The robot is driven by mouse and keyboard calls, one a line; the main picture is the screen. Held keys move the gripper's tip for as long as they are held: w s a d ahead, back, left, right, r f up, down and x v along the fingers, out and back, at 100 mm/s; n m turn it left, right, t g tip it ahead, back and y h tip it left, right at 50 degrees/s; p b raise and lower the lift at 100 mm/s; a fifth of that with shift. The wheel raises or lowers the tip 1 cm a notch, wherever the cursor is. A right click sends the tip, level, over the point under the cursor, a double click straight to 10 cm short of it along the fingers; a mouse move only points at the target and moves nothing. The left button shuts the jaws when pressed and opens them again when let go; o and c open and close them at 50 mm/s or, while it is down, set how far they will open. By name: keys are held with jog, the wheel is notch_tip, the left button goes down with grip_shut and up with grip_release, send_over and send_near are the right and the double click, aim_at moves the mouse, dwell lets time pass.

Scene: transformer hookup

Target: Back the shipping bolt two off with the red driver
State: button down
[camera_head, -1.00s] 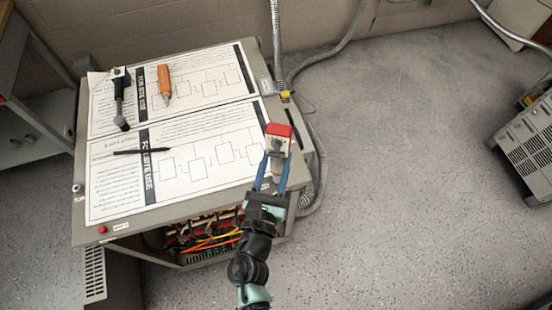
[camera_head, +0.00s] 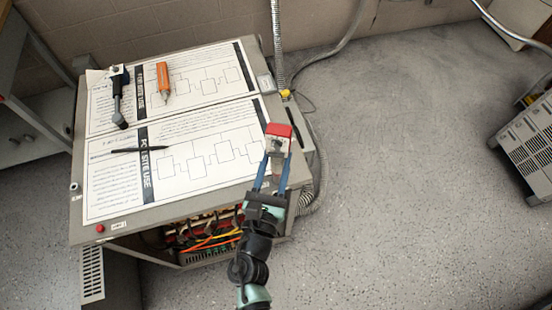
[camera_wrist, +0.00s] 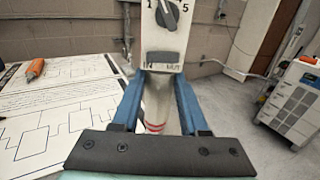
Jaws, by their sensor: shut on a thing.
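The red driver (camera_head: 279,130) has a red cap over a pale body in the head view. In the wrist view the driver's pale body (camera_wrist: 165,55) shows a dial marked 1 and 5, with an IN/OUT switch below it. My gripper (camera_head: 277,160) is shut on the driver, its two blue fingers either side of the body. It holds the driver near the right edge of the grey cabinet (camera_head: 185,218). A red round part (camera_head: 100,228) sits at the cabinet's front left corner, beside a small label. I cannot tell which part is shipping bolt two.
Printed sheets (camera_head: 200,150) cover the cabinet top, with a black pen (camera_head: 140,149), an orange tool (camera_head: 163,80) and a dark-handled tool (camera_head: 118,100) on them. Coloured wires (camera_head: 210,240) show in the open front. A hose (camera_head: 312,195) runs along the right side.

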jog(key=shift+f+b, duration=0.5)
jog(key=shift+b, duration=0.15)
dwell(1.7)
jog(key=shift+r, duration=0.15)
dwell(1.3)
notch_tip(320, 180, up, 5)
jog(key=p, duration=0.4)
jog(key=shift+f, duration=0.2)
